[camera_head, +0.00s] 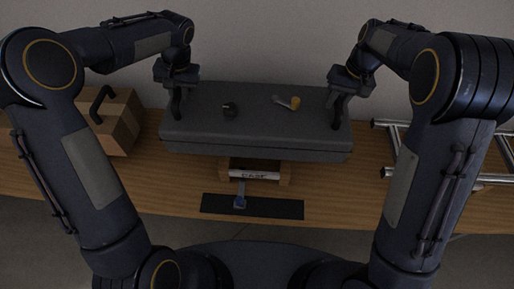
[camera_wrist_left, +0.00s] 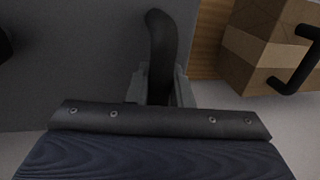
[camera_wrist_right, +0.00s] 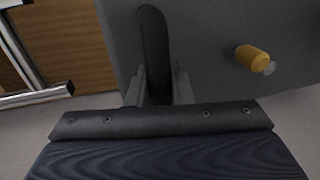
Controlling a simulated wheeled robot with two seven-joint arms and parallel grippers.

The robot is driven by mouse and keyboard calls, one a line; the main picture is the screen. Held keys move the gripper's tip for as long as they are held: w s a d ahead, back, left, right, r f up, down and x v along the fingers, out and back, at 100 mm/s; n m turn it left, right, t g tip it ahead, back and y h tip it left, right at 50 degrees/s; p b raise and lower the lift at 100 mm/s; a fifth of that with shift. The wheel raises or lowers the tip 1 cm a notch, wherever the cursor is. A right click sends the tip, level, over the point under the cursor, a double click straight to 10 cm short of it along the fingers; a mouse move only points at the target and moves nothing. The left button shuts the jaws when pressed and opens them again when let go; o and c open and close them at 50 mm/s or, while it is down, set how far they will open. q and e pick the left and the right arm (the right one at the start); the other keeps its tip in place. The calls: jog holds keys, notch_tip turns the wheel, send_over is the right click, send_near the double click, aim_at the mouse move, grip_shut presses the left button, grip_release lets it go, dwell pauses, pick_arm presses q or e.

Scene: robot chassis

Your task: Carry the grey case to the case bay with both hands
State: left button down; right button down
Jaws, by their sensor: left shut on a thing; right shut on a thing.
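The long grey case (camera_head: 258,132) lies level across the middle of the head view, with a black handle at each end. My left gripper (camera_head: 177,98) is shut on its left handle, which shows between the jaws in the left wrist view (camera_wrist_left: 161,45). My right gripper (camera_head: 339,100) is shut on its right handle, also between the jaws in the right wrist view (camera_wrist_right: 153,45). The case bay (camera_head: 284,175), a wooden frame with a white "CASE" label (camera_head: 254,175), shows at the case's front edge. The case hides the rest; I cannot tell the gap between them.
A small dark round object (camera_head: 229,109) and an orange-capped bottle (camera_head: 293,102) lie on the case. A metal rack (camera_head: 392,150) stands right. A dark mat (camera_head: 275,209) with a blue-grey object (camera_head: 240,196) lies in front.

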aim_at(183, 109)
pick_arm(q)
jog(key=shift+f+b, duration=0.3)
jog(key=shift+f, duration=0.2)
pick_arm(e)
jog(key=shift+f, duration=0.5)
pick_arm(q)
jog(key=shift+f, duration=0.1)
pick_arm(e)
jog(key=shift+f, duration=0.15)
